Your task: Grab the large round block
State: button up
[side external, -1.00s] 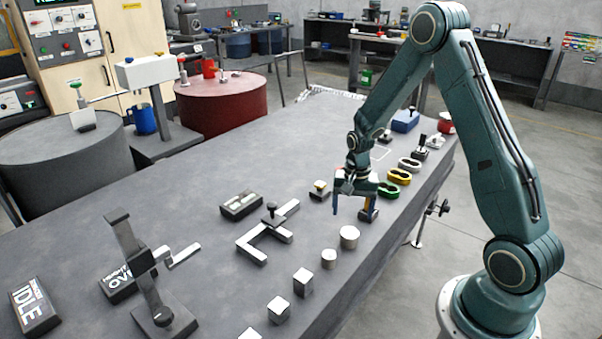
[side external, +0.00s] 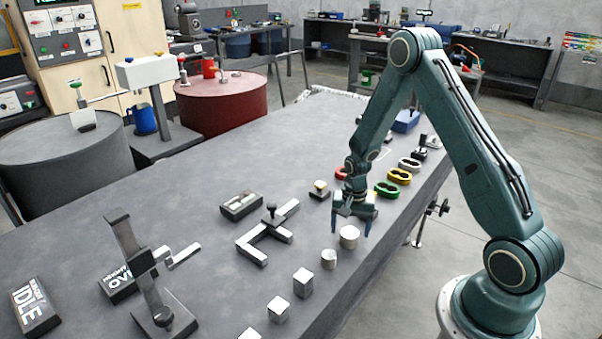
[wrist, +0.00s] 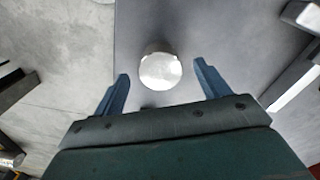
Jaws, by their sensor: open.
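The large round block (side external: 349,237) is a light grey metal cylinder standing upright near the table's front edge. In the wrist view the block (wrist: 160,71) shows its round top, between the two fingers and a little beyond their tips. My gripper (side external: 352,228) is open and empty, with its fingers pointing down just above the block. In the wrist view the gripper (wrist: 160,76) has one blue finger on each side of the block, with a gap on both sides. I cannot tell the exact height of the fingertips over the block.
A smaller round block (side external: 328,258) stands close by to the left, with square blocks (side external: 303,283) further along the row. Green (side external: 387,190) and yellow (side external: 399,176) rings lie behind my gripper.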

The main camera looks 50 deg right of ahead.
aim_at(350, 232)
jog(key=shift+f, duration=1.35)
jog(key=c, duration=1.6)
jog(key=shift+r, duration=0.25)
notch_tip(350, 232, up, 20)
jog(key=shift+f, duration=0.15)
